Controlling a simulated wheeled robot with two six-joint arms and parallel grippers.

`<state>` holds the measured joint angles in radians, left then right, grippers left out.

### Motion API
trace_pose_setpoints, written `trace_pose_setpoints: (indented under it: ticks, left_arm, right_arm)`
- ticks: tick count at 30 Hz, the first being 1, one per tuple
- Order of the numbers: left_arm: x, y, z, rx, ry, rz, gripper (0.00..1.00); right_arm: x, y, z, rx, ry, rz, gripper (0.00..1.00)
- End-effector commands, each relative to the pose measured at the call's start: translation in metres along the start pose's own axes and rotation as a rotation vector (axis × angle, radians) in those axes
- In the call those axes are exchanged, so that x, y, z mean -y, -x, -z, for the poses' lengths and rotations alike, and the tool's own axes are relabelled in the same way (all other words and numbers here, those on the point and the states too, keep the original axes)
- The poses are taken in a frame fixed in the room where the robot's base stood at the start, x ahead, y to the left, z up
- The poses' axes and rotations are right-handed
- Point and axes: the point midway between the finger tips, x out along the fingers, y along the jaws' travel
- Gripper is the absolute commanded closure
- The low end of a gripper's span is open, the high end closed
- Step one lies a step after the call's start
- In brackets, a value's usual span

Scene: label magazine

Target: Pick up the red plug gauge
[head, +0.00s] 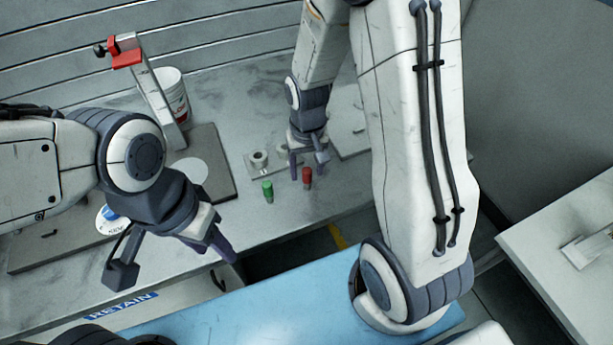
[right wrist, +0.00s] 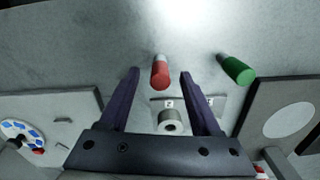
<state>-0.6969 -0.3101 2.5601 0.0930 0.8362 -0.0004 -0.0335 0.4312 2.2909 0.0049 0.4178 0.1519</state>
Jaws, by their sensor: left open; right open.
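The red plug gauge (head: 307,175) stands on the grey bench near its front edge; in the right wrist view it shows as a red cylinder with a grey end (right wrist: 160,74). My right gripper (head: 307,172) is open above and around it; in the right wrist view the gauge lies between the two purple fingers (right wrist: 160,76), with gaps on both sides. A green plug gauge (head: 267,190) stands to its left, outside the fingers, and also shows in the right wrist view (right wrist: 237,70). My left gripper (head: 172,262) is open and empty over the bench's front left.
A small plate with a ring-shaped part (head: 259,158) sits behind the gauges. A dark board (head: 218,178) with a white disc, a stand with a red clamp (head: 126,58) and a white tub (head: 174,92) are at the left.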

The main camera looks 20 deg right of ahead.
Motion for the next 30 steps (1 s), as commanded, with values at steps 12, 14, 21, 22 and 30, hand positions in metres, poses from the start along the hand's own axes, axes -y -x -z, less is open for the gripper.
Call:
trace_pose_setpoints:
  ticks: [12, 14, 21, 22, 30]
  left_arm:
    - [-0.001, 0.009, 0.001, 0.000, 0.001, 0.000, 0.50]
    - [-0.001, 0.008, 0.001, 0.000, 0.000, 0.000, 0.50]
    - [-0.001, 0.008, 0.001, 0.000, 0.000, 0.000, 0.50]
    - [-0.001, 0.008, 0.001, 0.000, 0.000, 0.000, 0.50]
    - [-0.001, 0.008, 0.001, 0.000, 0.000, 0.000, 0.50]
  right_arm:
    - [0.000, -0.042, -0.001, 0.002, 0.001, 0.000, 0.35]
    - [0.000, -0.042, -0.001, 0.001, 0.001, 0.000, 0.35]
    - [0.000, -0.042, -0.001, 0.001, 0.001, 0.000, 0.85]
    - [0.000, -0.042, -0.001, 0.001, 0.001, 0.000, 0.97]
    - [0.000, -0.042, -0.001, 0.001, 0.001, 0.000, 1.00]
